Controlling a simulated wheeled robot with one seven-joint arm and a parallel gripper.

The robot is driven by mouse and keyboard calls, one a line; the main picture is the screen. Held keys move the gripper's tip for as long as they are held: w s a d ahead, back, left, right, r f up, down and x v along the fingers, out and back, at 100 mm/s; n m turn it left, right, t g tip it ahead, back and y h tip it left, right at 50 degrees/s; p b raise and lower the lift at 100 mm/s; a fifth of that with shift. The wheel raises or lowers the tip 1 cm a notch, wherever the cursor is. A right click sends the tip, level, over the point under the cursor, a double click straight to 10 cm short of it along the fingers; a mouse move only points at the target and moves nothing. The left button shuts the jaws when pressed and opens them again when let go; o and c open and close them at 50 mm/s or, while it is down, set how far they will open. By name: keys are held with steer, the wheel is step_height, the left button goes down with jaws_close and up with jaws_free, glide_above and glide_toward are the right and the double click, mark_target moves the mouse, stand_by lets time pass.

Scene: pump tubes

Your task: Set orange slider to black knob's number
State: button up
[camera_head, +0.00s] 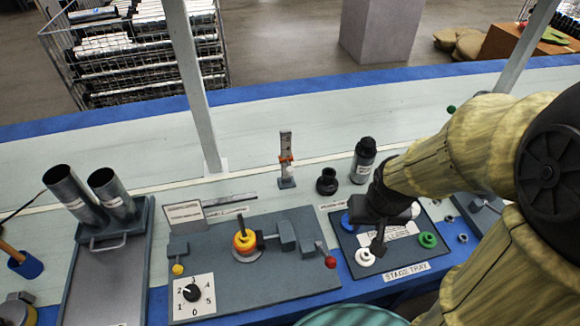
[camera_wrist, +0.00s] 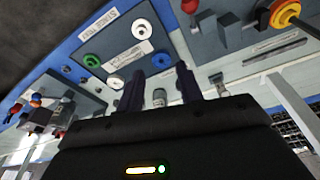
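The orange slider (camera_head: 286,158) sits on an upright grey post with a pale scale, around the middle of its height. The scale's marks are too small to read. The black knob (camera_head: 191,293) is on a white dial plate numbered 0 to 5 at the front left of the grey panel. Its pointer seems to face up-left, near 2 or 3, but I cannot tell exactly. My gripper (camera_head: 378,243) is over the stage tray, right of the post and well apart from slider and knob. In the wrist view my gripper (camera_wrist: 160,70) has its two fingers apart with nothing held.
The stage tray (camera_head: 349,256) holds white, green and blue rings. The panel carries a yellow-red ring stack (camera_head: 244,241) and a red-ball lever (camera_head: 330,262). Metal tubes (camera_head: 73,192) stand left.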

steer(key=shift+s+a, duration=0.1)
steer(key=shift+s, duration=0.05)
steer(key=shift+o, duration=1.3)
steer(key=shift+s, duration=0.2)
steer(key=w+d+f+n+t+y+b, duration=0.15)
steer(key=w+f+n+t+b, duration=0.35)
steer(key=w+f+n+b, duration=0.5)
steer(key=w+a+f+n+t+y+b, duration=0.3)
steer(key=a+n+y, duration=0.4)
steer(key=n+y, duration=0.3)
steer(key=w+n+t+b, duration=0.1)
steer(key=n+t, duration=0.1)
steer(key=shift+w+f+t+y, duration=0.3)
steer(key=shift+w+f+y, duration=0.05)
steer(key=shift+w+f, duration=0.05)
steer(key=shift+a, duration=0.1)
